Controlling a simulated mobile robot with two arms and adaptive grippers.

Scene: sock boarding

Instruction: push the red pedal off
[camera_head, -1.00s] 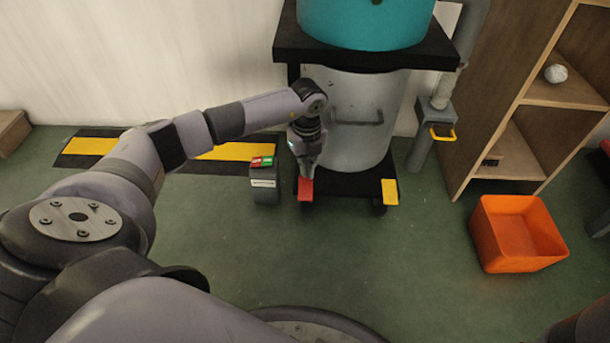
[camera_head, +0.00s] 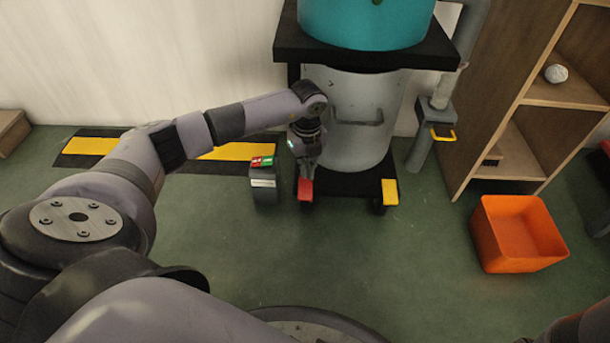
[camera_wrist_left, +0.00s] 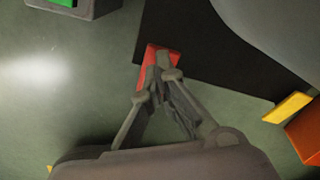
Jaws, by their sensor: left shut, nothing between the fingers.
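The red pedal (camera_head: 305,190) sticks out at the front left corner of a low black base under a grey bin. My left gripper (camera_head: 307,176) points down at it from above, with its fingertips over or against the pedal. In the left wrist view the red pedal (camera_wrist_left: 148,66) shows beside and beyond the shut fingertips (camera_wrist_left: 158,72), which hide part of it. The fingers are empty. Whether they press on the pedal I cannot tell. My right gripper is not in view.
A yellow pedal (camera_head: 390,192) is at the base's front right corner. The grey bin (camera_head: 352,120) stands on the base. A small box with red and green buttons (camera_head: 264,180) is just left of my gripper. An orange crate (camera_head: 517,235) stands at right. The floor in front is clear.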

